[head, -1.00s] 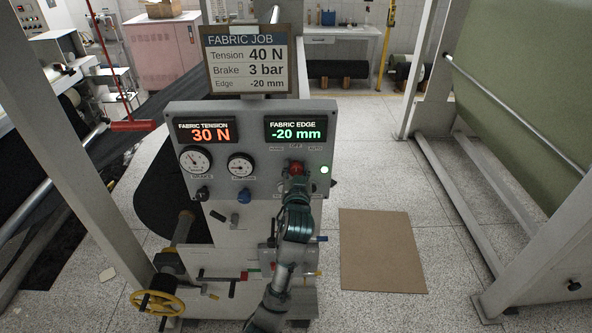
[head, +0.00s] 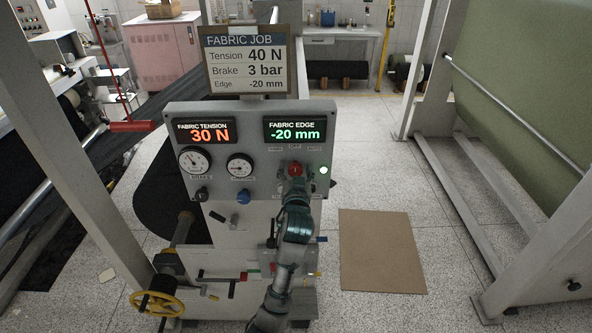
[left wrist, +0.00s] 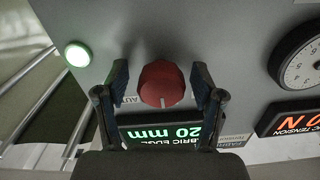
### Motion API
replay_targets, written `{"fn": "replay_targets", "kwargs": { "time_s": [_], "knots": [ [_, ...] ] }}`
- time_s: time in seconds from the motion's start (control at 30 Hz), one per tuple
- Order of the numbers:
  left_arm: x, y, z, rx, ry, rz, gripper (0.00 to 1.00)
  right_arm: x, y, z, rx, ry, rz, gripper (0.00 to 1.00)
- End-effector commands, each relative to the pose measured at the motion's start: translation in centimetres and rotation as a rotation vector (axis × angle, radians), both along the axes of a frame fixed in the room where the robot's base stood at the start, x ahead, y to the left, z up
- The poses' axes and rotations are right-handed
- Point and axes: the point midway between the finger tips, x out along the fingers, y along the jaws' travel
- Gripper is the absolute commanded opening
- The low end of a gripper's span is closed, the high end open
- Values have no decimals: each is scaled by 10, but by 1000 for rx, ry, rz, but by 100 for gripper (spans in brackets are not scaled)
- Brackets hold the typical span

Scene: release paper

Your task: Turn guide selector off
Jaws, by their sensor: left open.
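The guide selector is a red knob (head: 295,169) on the grey control panel (head: 322,150), below the green FABRIC EDGE display (head: 295,129) reading -20 mm. Its white mark points straight up toward that display, between the side labels. My left gripper (head: 296,182) is at the knob from below. In the left wrist view, which is upside down, the knob (left wrist: 162,82) sits between the two open fingers (left wrist: 161,88), with gaps on both sides. An AUTO label is partly hidden behind a finger. My right gripper is not in view.
A green lamp (head: 324,170) glows right of the knob. The orange tension display (head: 205,131) reads 30 N, above two gauges. A job sign (head: 248,60) stands above the panel. A yellow handwheel (head: 157,304) is at lower left. Clear floor lies to the right around a brown mat (head: 382,250).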

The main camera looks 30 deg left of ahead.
Motion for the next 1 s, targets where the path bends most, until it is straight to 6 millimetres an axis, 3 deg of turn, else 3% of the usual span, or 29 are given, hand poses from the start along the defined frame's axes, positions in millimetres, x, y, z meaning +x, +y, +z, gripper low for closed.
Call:
{"fn": "replay_targets", "kwargs": {
  "time_s": [0.17,0.4,0.6,1.0],
  "knots": [
    [-16,-11,-1,-2,-1,-2,68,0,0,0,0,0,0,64],
    [-62,-40,-2,-3,1,-3,68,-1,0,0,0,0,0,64],
    [-90,-57,-2,-3,2,-2,68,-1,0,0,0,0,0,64],
    [-100,-63,-2,-1,3,-1,68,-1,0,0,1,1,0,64]
  ]
}}
